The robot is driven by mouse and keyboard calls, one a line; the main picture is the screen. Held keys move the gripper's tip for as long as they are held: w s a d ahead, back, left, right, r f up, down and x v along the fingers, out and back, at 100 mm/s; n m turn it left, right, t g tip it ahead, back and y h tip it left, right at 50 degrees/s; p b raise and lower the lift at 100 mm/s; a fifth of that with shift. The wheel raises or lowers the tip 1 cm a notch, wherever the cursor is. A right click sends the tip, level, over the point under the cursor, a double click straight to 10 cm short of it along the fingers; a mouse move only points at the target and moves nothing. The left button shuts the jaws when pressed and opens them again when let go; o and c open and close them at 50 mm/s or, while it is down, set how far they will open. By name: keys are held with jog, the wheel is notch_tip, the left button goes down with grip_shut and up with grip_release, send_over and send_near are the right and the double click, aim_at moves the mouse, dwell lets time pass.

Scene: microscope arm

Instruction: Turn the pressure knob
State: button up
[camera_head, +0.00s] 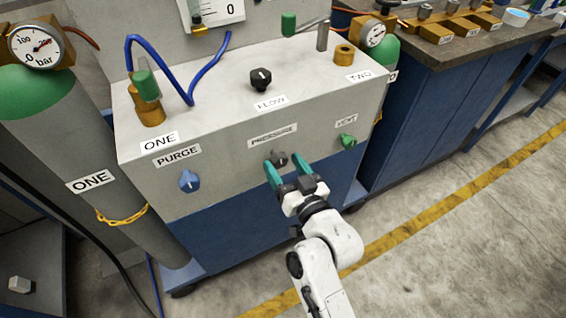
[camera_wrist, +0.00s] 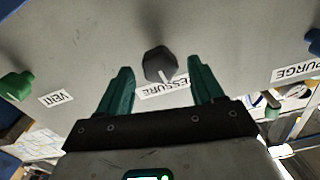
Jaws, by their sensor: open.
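The pressure knob (camera_head: 280,158) is a small dark knob on the front face of a grey cabinet, below a "PRESSURE" label. In the wrist view the dark knob (camera_wrist: 158,65) shows a pale pointer line and sits just beyond the fingertips. My gripper (camera_head: 287,168) has two green fingers and is open, with a finger on either side of the knob. In the wrist view the open gripper (camera_wrist: 160,78) has the knob roughly centred between its fingers. I cannot tell whether a finger touches the knob.
A blue purge knob (camera_head: 189,181) is to the left and a green vent knob (camera_head: 347,141) to the right on the same face. A black flow knob (camera_head: 261,79) is on top. A gas cylinder (camera_head: 70,150) stands at left. The floor at right is clear.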

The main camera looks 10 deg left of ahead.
jog(key=v, duration=0.9)
jog(key=shift+s+d, duration=0.2)
jog(key=s+d+f+m+g+h, duration=0.1)
jog(key=s+d+f+g+h, duration=0.6)
jog(key=d+f, duration=0.6)
jog(key=s+d+f+m+g+h, duration=0.1)
jog(key=s+d+m+g+h, duration=0.3)
jog(key=s+d, duration=0.8)
jog(key=s+d+g, duration=0.2)
jog(key=s+g, duration=0.1)
jog(key=s, duration=0.4)
notch_tip(320, 180, up, 13)
jog(key=p, duration=1.3)
jog(key=shift+w+a+y, duration=0.25)
jog(key=shift+w+y, duration=0.1)
jog(key=shift+y, duration=0.05)
jog(key=shift+r, duration=0.1)
